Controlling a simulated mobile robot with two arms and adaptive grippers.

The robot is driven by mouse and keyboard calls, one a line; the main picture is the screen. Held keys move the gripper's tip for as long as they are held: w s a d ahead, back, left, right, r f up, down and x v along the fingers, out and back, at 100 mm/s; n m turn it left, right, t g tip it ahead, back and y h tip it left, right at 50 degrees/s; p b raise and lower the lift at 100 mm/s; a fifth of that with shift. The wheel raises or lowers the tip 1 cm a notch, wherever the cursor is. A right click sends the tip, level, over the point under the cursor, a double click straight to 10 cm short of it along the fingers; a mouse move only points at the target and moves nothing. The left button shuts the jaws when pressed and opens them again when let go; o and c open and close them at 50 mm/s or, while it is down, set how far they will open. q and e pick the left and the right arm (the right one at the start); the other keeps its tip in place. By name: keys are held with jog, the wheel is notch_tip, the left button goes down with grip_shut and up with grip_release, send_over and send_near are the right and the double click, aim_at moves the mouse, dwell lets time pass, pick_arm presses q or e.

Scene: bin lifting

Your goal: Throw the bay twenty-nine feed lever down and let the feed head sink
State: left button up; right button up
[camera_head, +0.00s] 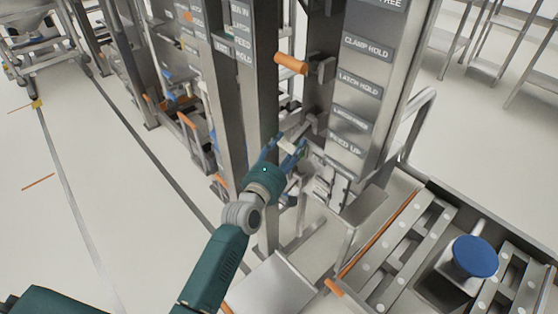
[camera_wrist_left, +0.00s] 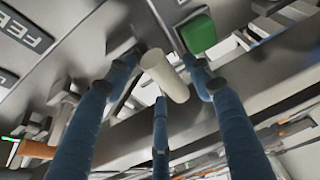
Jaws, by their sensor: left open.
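A pale, cream-coloured lever handle (camera_wrist_left: 165,76) sticks out from the grey metal post, beside a label beginning "FEE" (camera_wrist_left: 25,32) in the left wrist view. In the head view the pale handle (camera_head: 291,142) is small, near the "FEED UP" plate (camera_head: 346,145). My left gripper (camera_head: 287,151) has its blue fingers around the handle. In the left wrist view the fingers (camera_wrist_left: 159,76) stand spread on either side of it and below it, open, with gaps showing. No bay number is readable. I cannot pick out the feed head. My right gripper is not in view.
An orange-gripped lever (camera_head: 290,63) sticks out above, near the "LATCH HOLD" plate (camera_head: 359,86). A green button (camera_wrist_left: 198,34) sits close to the handle. A frame with a blue round top (camera_head: 475,256) stands at lower right. Open floor (camera_head: 60,210) lies left.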

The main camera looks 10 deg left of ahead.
pick_arm(q)
jog(key=v, duration=1)
jog(key=shift+a+f, duration=0.1)
dwell(0.3)
